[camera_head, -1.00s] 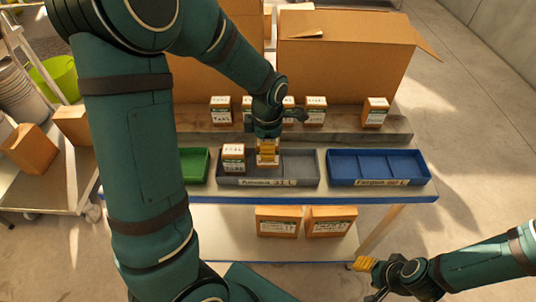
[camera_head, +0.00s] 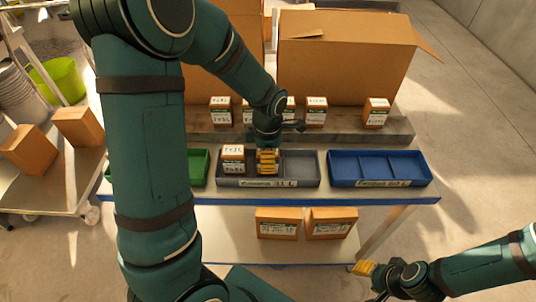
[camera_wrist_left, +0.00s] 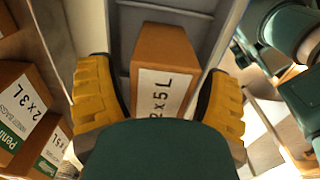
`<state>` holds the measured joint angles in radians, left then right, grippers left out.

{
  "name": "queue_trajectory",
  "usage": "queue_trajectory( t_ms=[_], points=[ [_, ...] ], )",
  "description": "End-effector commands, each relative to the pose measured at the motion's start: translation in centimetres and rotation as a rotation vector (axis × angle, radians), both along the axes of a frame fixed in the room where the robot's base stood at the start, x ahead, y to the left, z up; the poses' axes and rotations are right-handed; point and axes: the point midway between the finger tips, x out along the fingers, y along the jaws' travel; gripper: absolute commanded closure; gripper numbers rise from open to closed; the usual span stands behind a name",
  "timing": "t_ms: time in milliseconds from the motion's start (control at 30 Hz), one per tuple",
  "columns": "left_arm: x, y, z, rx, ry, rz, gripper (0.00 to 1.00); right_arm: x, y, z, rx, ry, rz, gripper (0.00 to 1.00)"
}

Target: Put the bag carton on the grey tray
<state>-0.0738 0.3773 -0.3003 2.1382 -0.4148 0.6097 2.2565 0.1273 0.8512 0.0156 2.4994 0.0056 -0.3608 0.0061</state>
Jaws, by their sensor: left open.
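My left gripper (camera_head: 267,161) is down at the middle of the grey tray (camera_head: 301,166). Its yellow fingers are open on either side of a brown carton labelled 2 x 5 L (camera_wrist_left: 166,70), with a gap beside it in the left wrist view (camera_wrist_left: 160,108). That carton stands in the tray and is mostly hidden by the fingers in the head view. Another carton (camera_head: 233,160) stands in the tray's left compartment; the right compartment is empty. My right gripper (camera_head: 364,268) hangs in front of the table at lower right, too small to read its jaws.
A blue tray (camera_head: 378,153) at the right looks empty. A green tray (camera_head: 198,165) is partly behind my left arm. Several cartons stand on the raised shelf (camera_head: 345,128), with a big open box (camera_head: 345,60) behind. Two cartons (camera_head: 278,223) sit below the tabletop.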

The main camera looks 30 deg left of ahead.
Motion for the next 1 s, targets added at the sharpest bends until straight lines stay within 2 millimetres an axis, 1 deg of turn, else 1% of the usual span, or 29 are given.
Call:
queue_trajectory(
  t_ms=[133,233,500,600,700,833,1000],
  points=[
    [0.0,0.0,0.5,0.0,0.0,0.0,0.21,0.1,0.0,0.5,0.0,-0.002,-0.002,0.53],
    [0.1,0.0,1.9,0.0,-0.004,0.0,0.21,0.2,0.0,0.6,-0.001,-0.004,-0.003,0.53],
    [0.1,0.0,7.5,-0.001,-0.006,0.0,0.21,0.5,-0.1,1.7,-0.002,-0.012,-0.009,0.53],
    [0.1,0.0,9.4,0.0,-0.005,0.0,0.21,0.7,-0.1,2.0,-0.004,-0.015,-0.011,0.53],
    [0.1,0.0,10.8,0.0,-0.004,-0.001,0.21,0.7,-0.1,2.2,-0.004,-0.016,-0.013,0.53],
    [0.0,0.0,11.9,0.0,-0.002,0.0,0.21,0.8,-0.1,2.4,-0.004,-0.018,-0.014,0.53],
    [0.0,0.0,12.4,0.0,0.0,0.0,0.21,0.8,-0.2,2.4,-0.004,-0.019,-0.015,0.53]
  ],
)
